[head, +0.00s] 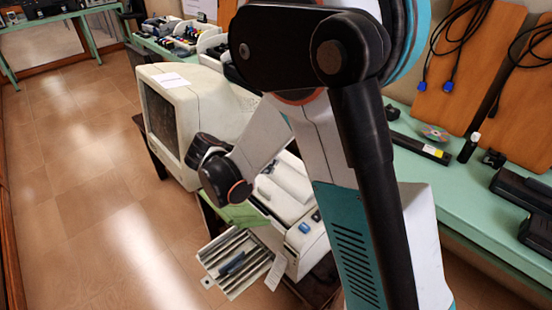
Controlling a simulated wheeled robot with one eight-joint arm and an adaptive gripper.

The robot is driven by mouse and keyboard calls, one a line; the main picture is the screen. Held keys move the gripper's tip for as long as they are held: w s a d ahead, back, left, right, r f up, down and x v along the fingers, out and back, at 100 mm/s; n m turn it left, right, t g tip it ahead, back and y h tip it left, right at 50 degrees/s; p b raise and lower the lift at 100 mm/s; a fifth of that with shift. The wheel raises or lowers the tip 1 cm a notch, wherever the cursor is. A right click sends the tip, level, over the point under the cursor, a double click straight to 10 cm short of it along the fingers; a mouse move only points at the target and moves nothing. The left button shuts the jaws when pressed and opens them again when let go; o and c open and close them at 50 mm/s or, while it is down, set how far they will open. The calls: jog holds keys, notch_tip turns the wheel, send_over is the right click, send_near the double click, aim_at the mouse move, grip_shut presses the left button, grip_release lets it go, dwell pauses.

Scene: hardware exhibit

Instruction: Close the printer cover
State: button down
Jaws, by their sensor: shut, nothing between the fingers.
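The printer (288,245) is a pale, boxy machine low in the middle, partly hidden behind my arm. A ribbed panel (237,264) extends from its near left side toward the floor, with small dark and blue items on it. I cannot tell whether this panel is the cover. A small blue item lies on the printer's pale top. My gripper (214,172), at the dark end of my arm, is shut and empty. It appears above and left of the printer, in front of the old monitor. Its fingertips are not clear, and I cannot tell whether it touches anything.
The bulky beige monitor (190,108) stands behind the printer. A green surface (238,214) shows beside the printer. The green bench (462,192) on the right bears black devices and cables on wooden boards. Tiled floor (90,200) is open on the left.

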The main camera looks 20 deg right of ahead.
jog(key=shift+s+a+f+b, duration=0.3)
jog(key=shift+a+f+b, duration=0.15)
jog(key=shift+a+f, duration=0.4)
jog(key=shift+d+f, duration=0.1)
jog(key=shift+f, duration=0.05)
